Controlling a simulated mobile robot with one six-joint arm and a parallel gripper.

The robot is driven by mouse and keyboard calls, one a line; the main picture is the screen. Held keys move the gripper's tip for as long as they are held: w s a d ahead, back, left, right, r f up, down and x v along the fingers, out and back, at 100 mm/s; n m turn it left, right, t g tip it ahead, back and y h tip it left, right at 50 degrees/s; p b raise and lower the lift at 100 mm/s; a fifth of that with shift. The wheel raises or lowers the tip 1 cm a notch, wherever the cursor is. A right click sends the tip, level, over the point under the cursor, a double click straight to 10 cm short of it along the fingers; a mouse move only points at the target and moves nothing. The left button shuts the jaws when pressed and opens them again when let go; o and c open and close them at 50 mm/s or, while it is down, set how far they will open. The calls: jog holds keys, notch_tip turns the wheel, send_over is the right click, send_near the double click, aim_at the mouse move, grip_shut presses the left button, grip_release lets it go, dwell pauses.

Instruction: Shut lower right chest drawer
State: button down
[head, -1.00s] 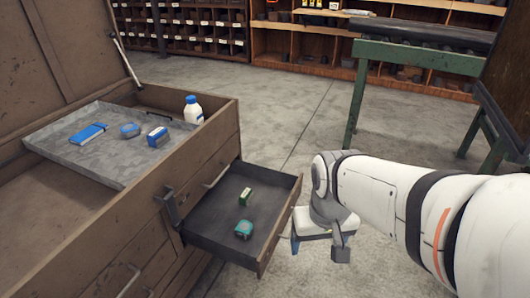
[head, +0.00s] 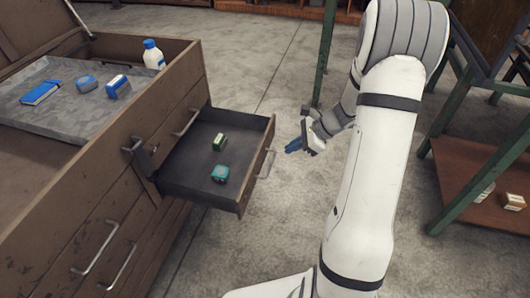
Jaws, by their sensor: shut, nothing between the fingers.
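The wooden chest (head: 150,115) stands at the left. One drawer (head: 185,178) on its right side is pulled well out; a closed drawer's handle (head: 186,122) shows above it. The open drawer's front carries a metal bar handle (head: 265,164) facing right. Inside lie a small green box (head: 219,141) and a teal item (head: 219,173).
A grey tray (head: 60,128) in the chest top holds blue items, with a white bottle (head: 153,54) behind. More closed drawers with handles (head: 95,246) are at the lower left. A green-legged bench (head: 480,165) stands right. Concrete floor (head: 270,235) in front of the drawer is clear.

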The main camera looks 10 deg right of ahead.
jog(key=w+d+f+m+t, duration=0.2)
jog(key=d+f+m, duration=0.1)
jog(key=d+f, duration=0.1)
jog(key=b, duration=0.5)
send_near(259, 158)
jog(key=shift+m, duration=0.3)
jog(key=x, duration=0.5)
jog(key=shift+s+f, duration=0.1)
jog(key=shift+f, duration=0.1)
jog(key=shift+w+a+r, duration=0.1)
jog(key=shift+w+a, duration=0.1)
jog(key=shift+a, duration=0.15)
